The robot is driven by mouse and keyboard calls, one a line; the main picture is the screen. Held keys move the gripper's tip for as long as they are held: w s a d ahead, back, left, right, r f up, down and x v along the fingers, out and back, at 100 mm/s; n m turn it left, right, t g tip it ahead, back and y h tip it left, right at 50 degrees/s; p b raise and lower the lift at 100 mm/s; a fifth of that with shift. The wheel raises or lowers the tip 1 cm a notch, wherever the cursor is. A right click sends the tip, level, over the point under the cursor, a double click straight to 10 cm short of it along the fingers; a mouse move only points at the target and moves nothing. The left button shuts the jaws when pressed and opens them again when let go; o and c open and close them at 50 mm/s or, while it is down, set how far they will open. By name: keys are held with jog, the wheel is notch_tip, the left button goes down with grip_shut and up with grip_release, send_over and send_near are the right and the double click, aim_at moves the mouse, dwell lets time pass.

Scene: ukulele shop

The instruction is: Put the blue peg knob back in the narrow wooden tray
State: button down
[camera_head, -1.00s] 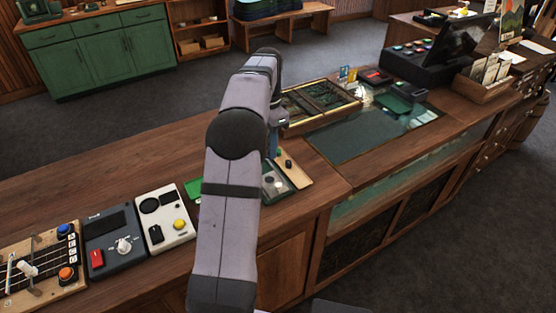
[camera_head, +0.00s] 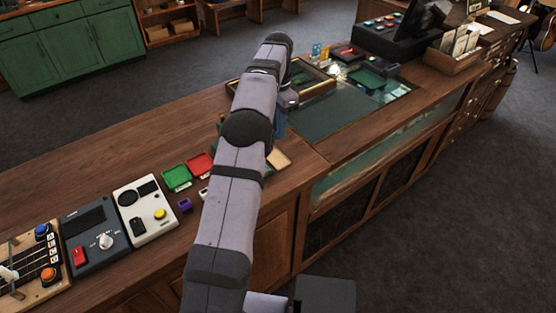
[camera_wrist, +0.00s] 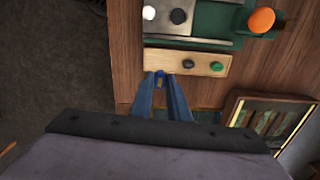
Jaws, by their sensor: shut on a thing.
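The narrow wooden tray (camera_wrist: 205,62) lies on the counter in the wrist view, holding a black knob (camera_wrist: 188,64) and a green knob (camera_wrist: 216,66). Its left end looks bare. My gripper (camera_wrist: 160,76) is shut on the small blue peg knob (camera_wrist: 160,72), which shows only slightly between the fingertips. The fingertips appear at the tray's near edge, by its left end; I cannot tell their height above it. In the head view my arm hides most of the gripper and knob, and a corner of the tray (camera_head: 279,159) shows beside it.
A green tray with a white knob (camera_wrist: 149,13) and a grey knob (camera_wrist: 178,16) lies beyond the wooden tray. An orange knob (camera_wrist: 261,20) is near it. A framed case (camera_wrist: 238,108) stands to the right. Red (camera_head: 199,165) and green (camera_head: 176,178) small trays lie left of my arm.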

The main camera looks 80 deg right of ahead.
aim_at(278, 160)
jog(key=shift+a+r+n, duration=0.2)
jog(key=shift+a+n, duration=0.05)
jog(key=shift+n, duration=0.05)
jog(key=shift+f, duration=0.1)
jog(key=shift+f+p, duration=1.5)
jog(key=shift+f, duration=3.45)
jog(key=shift+f, duration=0.1)
jog(key=shift+f, duration=0.1)
jog(key=c, duration=1.7)
grip_release()
